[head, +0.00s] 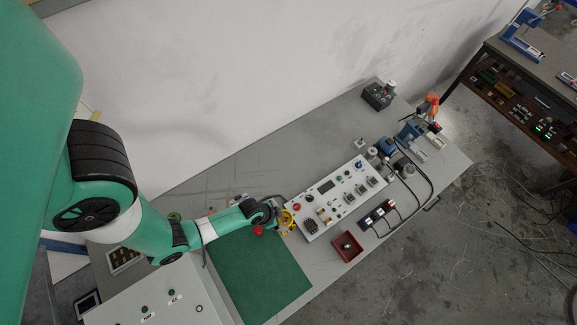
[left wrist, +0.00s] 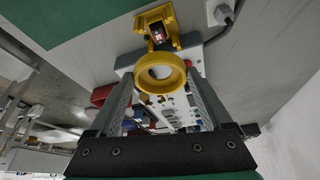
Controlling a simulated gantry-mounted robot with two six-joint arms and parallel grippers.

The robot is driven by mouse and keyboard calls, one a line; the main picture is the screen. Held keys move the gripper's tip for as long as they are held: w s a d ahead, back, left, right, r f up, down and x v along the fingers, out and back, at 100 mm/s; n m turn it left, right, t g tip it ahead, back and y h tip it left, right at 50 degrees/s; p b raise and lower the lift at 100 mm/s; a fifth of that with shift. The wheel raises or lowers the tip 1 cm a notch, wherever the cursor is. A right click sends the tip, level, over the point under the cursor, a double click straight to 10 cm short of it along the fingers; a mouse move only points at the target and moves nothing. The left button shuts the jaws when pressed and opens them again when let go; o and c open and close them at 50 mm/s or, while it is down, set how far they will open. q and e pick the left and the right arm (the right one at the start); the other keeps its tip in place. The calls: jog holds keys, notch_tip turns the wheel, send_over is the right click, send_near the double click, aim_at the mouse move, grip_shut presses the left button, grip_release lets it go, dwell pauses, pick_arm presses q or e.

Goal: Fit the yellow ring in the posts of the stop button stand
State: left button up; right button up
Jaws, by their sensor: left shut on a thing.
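My left gripper (head: 283,215) is at the table's middle, by the corner of the green mat. In the left wrist view its fingers (left wrist: 160,76) are shut on the yellow ring (left wrist: 143,79), held with its opening facing the camera. A yellow stand (left wrist: 169,44) with upright parts and a red-and-white marked piece is just past the ring, higher in the picture. Whether ring and stand touch cannot be told. In the head view yellow parts (head: 289,221) show at the fingertips, too small to separate. My right gripper is in neither view.
The white control panel (head: 318,226) stands right of the gripper. A red bin (head: 346,258) is in front of it. A red knob (head: 258,230) shows beside my wrist. A black power strip (head: 376,216) with cables lies farther right.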

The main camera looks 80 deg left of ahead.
pick_arm(q)
jog(key=shift+f+b, duration=3)
jog(key=shift+f, duration=0.05)
jog(key=shift+r, duration=0.1)
jog(key=shift+f+b, duration=0.65)
jog(key=shift+f, duration=0.35)
jog(key=o, duration=1.1)
jog(key=p+v, duration=0.4)
jog(key=v, duration=0.7)
jog(key=shift+r, duration=0.3)
